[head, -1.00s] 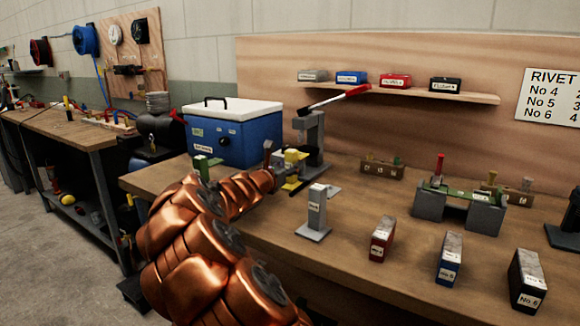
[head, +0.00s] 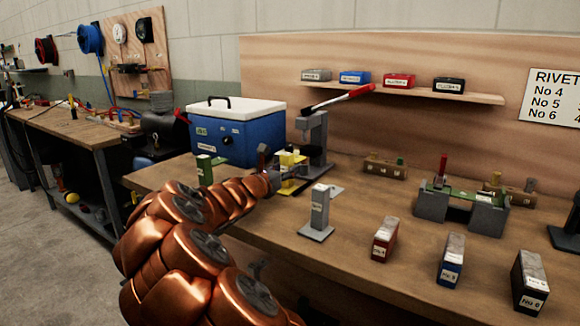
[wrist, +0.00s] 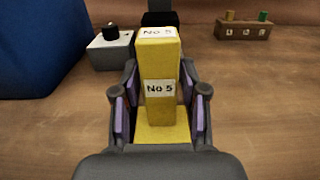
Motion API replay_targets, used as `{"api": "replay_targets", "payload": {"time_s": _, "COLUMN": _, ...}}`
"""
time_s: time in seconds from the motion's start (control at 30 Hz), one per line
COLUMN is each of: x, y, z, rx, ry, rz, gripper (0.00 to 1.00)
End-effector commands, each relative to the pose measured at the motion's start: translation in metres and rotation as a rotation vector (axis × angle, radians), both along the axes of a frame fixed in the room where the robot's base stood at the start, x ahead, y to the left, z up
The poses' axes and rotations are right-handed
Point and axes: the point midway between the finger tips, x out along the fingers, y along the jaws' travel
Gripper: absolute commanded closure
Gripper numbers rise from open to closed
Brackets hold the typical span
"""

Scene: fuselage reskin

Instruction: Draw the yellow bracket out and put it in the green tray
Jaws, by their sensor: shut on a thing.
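The yellow bracket (wrist: 159,70) stands upright in the wrist view, with "No 5" labels on its top and front and a flat yellow foot. My gripper (wrist: 160,118) is shut on it, with one purple-padded finger on each side. In the head view the yellow bracket (head: 291,161) shows at the end of my copper arm, close in front of the grey lever press. My gripper (head: 272,178) is small and partly hidden there. I cannot tell whether the bracket's foot touches anything beneath it. I cannot make out a green tray.
The grey press (head: 313,140) with a red-handled lever stands right behind the bracket. A blue cooler (head: 245,135) is to the left. A grey upright piece (head: 318,212) and a green upright piece (head: 205,170) stand nearby. Coloured blocks are to the right.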

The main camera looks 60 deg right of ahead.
Motion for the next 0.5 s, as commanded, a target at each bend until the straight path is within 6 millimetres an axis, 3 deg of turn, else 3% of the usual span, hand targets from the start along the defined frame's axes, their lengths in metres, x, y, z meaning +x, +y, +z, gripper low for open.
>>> {"api": "replay_targets", "payload": {"time_s": 0.5, "x": -0.004, "y": 0.033, "z": 0.000, "rx": 0.001, "ry": -0.001, "rz": -0.007, "gripper": 1.00}}
